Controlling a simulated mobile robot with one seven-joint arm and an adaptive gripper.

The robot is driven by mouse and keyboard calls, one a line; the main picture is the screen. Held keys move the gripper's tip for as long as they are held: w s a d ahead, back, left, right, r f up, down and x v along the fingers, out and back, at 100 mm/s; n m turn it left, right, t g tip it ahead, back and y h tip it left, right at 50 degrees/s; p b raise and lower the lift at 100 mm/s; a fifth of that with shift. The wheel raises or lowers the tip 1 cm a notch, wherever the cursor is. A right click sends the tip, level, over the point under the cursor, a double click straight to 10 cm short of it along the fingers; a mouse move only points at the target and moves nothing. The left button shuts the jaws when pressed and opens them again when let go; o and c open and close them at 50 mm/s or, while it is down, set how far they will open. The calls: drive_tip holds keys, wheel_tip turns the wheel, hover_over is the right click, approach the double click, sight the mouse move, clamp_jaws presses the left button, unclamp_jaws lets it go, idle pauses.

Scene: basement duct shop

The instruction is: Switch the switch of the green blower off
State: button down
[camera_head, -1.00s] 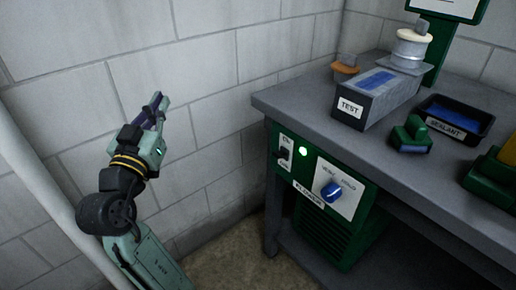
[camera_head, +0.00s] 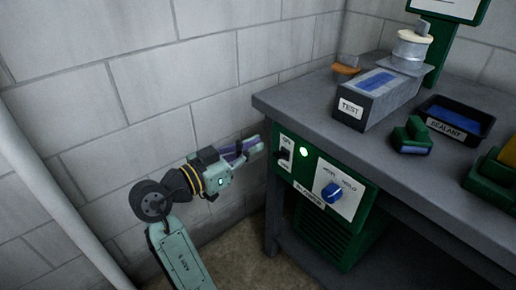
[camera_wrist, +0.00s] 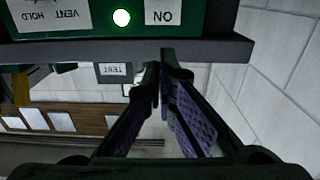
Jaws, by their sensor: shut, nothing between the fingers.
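The green blower (camera_head: 322,246) sits under the bench top, its front panel facing out. Its small dark switch (camera_head: 284,155) is on a white plate at the panel's left, under the word ON; its lever position is too small to tell. A lit lamp (camera_head: 303,152) is beside the plate. My gripper (camera_head: 256,146) is shut and empty, just left of the switch plate, pointing toward it. In the wrist view, upside down, the closed fingertips (camera_wrist: 163,76) lie near the ON label (camera_wrist: 163,13) and the lit lamp (camera_wrist: 122,17); the switch itself is not visible there.
A blue knob (camera_head: 331,192) is on the blower's right plate. The bench top (camera_head: 300,103) overhangs above, holding a TEST box (camera_head: 352,110), a SEALANT tray (camera_head: 484,122) and a green block (camera_head: 411,136). A block wall (camera_head: 150,90) stands close behind my arm.

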sight(290, 129)
drive_tip(key=p+x, duration=0.2)
drive_tip(key=x, duration=0.6)
drive_tip(key=shift+w+d, duration=0.15)
drive_tip(key=shift+d, duration=0.1)
drive_tip(key=f, duration=0.1)
drive_tip(key=a+f, duration=0.1)
drive_tip(key=shift+s+f, duration=0.3)
drive_tip(key=shift+f, duration=0.05)
drive_tip(key=shift+s+a+f, duration=0.15)
drive_tip(key=shift+a+f, duration=0.05)
drive_tip(key=shift+f, duration=0.35)
drive_tip(key=shift+f, duration=0.15)
